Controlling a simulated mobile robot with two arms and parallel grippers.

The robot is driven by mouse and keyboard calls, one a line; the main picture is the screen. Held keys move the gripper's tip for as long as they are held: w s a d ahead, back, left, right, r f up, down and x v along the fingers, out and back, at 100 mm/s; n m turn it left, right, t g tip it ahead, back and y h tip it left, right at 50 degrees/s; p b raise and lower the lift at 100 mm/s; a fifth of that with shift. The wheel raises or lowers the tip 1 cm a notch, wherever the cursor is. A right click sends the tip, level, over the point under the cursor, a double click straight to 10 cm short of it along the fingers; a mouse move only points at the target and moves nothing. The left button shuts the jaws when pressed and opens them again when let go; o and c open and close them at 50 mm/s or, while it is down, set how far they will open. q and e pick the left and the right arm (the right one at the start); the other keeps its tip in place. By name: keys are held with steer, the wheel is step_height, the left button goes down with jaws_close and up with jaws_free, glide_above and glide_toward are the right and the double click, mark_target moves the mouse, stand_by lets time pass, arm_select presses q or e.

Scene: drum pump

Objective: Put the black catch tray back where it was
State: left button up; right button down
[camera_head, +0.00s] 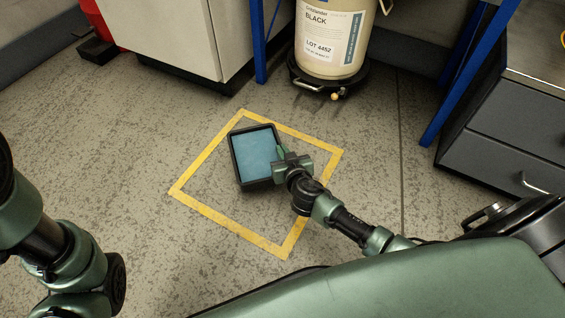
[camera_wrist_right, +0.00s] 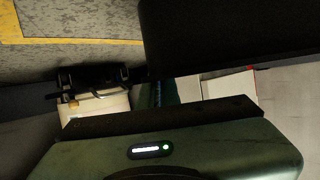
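The black catch tray (camera_head: 236,163) has a blue inside face and sits within the yellow taped square (camera_head: 210,209), towards its upper left part, turned relative to the tape. My right gripper (camera_head: 272,170) is at the tray's right side. Its fingers look spread apart, one near the tray's right edge and one by its near right corner. In the right wrist view the tray (camera_wrist_right: 235,35) is a large dark shape close to the gripper. I cannot tell whether the fingers touch it. My left arm shows at the left, with its gripper out of view.
A beige drum (camera_head: 327,40) labelled BLACK stands on a black wheeled dolly (camera_head: 328,84) between blue posts (camera_head: 259,42). A pale cabinet (camera_head: 180,35) is at the upper left, grey drawers (camera_head: 510,150) at the right. Floor around the square is clear.

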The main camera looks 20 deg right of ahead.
steer(key=shift+f+b, duration=1.55)
steer(key=shift+f, duration=0.65)
steer(key=c, duration=1.6)
jaws_free()
steer(key=shift+c, duration=0.2)
steer(key=shift+r, duration=0.1)
